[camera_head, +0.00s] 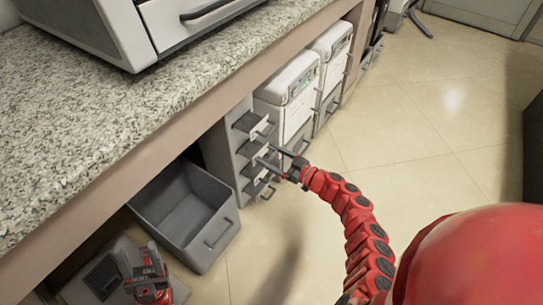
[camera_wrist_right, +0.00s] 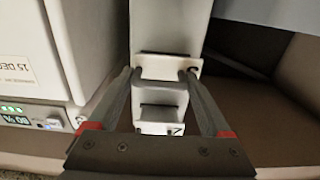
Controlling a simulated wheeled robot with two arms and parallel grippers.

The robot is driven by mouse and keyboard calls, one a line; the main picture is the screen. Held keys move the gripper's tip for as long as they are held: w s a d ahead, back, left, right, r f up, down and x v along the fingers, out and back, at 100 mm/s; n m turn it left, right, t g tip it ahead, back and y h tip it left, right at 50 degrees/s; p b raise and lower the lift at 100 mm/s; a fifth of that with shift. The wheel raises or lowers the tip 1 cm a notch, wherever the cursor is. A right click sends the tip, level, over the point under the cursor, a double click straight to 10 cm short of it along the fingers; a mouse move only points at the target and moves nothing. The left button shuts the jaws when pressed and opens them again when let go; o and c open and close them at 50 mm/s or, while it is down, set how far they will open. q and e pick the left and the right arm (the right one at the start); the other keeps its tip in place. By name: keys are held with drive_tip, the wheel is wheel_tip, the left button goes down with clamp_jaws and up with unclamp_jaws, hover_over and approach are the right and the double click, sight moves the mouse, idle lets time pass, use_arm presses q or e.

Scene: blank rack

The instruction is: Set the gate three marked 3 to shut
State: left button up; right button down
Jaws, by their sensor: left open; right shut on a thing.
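A narrow grey rack (camera_head: 215,148) under the counter carries several small gates, one above another, with pale front plates and dark parts. My right gripper (camera_head: 265,155) reaches it from the right, at a middle gate. My left gripper (camera_head: 150,275) is open and empty at the lower left, away from the rack.
A grey open bin (camera_head: 190,205) stands left of the rack. White machines (camera_head: 290,85) stand right of it; one fills the left of the wrist view (camera_wrist_right: 30,60). The granite counter (camera_head: 70,120) overhangs from above. The tiled floor in front is clear.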

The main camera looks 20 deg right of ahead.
sight(263, 152)
drive_tip(key=b+x, duration=0.1)
drive_tip(key=x, duration=0.4)
drive_tip(key=shift+w+a, duration=0.35)
drive_tip(key=shift+w, duration=0.1)
drive_tip(key=shift+r, duration=0.1)
drive_tip(key=shift+c, duration=1.3)
unclamp_jaws()
drive_tip(key=shift+o, duration=1.3)
drive_tip(key=shift+w+a, duration=0.1)
drive_tip(key=shift+a, duration=0.05)
